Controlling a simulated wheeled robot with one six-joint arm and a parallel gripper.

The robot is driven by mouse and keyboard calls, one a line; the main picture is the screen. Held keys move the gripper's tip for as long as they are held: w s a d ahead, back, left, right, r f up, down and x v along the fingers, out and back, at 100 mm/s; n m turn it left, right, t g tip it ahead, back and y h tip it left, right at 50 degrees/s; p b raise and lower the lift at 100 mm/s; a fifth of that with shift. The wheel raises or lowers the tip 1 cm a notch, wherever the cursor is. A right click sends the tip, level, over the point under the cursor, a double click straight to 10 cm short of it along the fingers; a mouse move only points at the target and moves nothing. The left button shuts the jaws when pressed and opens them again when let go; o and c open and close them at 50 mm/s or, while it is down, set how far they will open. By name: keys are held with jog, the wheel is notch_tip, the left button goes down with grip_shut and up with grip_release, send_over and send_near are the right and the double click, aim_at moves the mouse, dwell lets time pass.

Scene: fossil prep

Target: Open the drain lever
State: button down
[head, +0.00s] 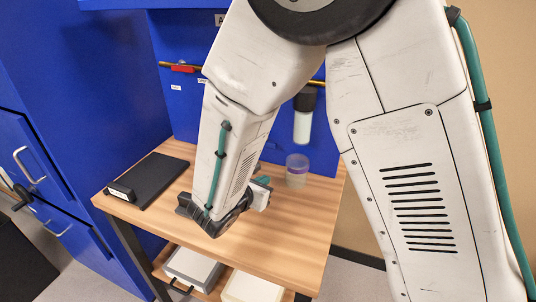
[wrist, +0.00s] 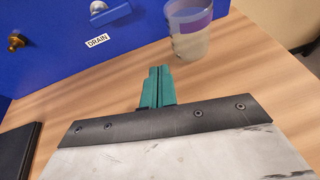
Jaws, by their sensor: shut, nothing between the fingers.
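A red lever (head: 183,68) sits on a brass pipe (head: 165,64) along the blue back panel in the head view. Two small white labels are below it, too small to read there. In the wrist view a label reading DRAIN (wrist: 97,41) is on the blue panel, below a silver fitting (wrist: 98,8) cut by the top edge. The red lever does not show in the wrist view. My gripper (wrist: 157,72) has its teal fingers together, empty, above the wooden table. In the head view its fingertips (head: 262,181) show beside my wrist, apart from the lever.
A clear cup with a purple band (head: 297,170) stands on the table (head: 255,240), also in the wrist view (wrist: 190,35). A dark slab (head: 152,180) lies at the left. A bottle (head: 304,120) hangs at the panel. Boxes sit on the shelf below.

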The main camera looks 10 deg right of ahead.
jog(key=shift+w+a+r+n+t+y, duration=0.3)
jog(key=shift+w+a+n+t, duration=0.1)
jog(key=shift+w+n, duration=0.1)
jog(key=shift+w+a+r+n+t+y, duration=0.2)
jog(key=shift+w+a+r+n+t, duration=0.1)
jog(key=shift+w+a+n, duration=0.15)
jog(key=shift+d+f, duration=0.1)
jog(key=x, duration=1)
jog(key=shift+d, duration=0.1)
notch_tip(320, 180, up, 3)
jog(key=shift+s+f, duration=0.1)
jog(key=shift+r, duration=0.65)
jog(key=shift+a, duration=0.25)
